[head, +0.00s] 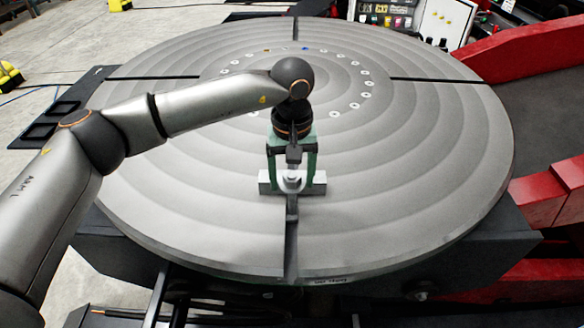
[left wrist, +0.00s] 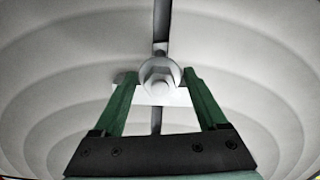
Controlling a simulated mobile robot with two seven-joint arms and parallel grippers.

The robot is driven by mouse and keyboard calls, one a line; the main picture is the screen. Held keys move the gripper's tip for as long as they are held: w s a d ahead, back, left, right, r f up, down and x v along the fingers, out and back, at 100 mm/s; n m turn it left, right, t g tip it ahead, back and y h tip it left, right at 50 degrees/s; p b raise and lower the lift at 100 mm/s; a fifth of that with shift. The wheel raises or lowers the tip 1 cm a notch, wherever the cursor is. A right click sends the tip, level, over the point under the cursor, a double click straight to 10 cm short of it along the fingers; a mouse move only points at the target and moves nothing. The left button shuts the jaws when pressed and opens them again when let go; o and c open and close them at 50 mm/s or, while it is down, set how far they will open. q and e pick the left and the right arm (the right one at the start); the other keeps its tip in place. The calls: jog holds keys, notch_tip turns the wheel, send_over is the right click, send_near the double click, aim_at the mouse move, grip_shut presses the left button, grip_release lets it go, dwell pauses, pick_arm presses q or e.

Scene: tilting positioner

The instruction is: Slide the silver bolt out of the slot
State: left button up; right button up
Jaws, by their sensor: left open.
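The silver bolt (head: 291,180) stands in the front slot (head: 291,235) of the round grey table, with a pale clamp block (head: 316,185) around its base. In the left wrist view the bolt's hex head and washer (left wrist: 159,77) show above the slot (left wrist: 161,25). My left gripper (head: 292,178) has green fingers and is open. Its fingers (left wrist: 160,90) stand on either side of the bolt, with a visible gap to the bolt head on both sides. I cannot tell whether the fingertips touch the block. My right gripper is not in view.
The large round table (head: 420,170) has more slots at the right, left and back, and a ring of small holes around its middle. Red machine frames (head: 530,60) stand at the right. The table top around the bolt is clear.

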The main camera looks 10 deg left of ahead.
pick_arm(q)
grip_shut()
dwell(0.6)
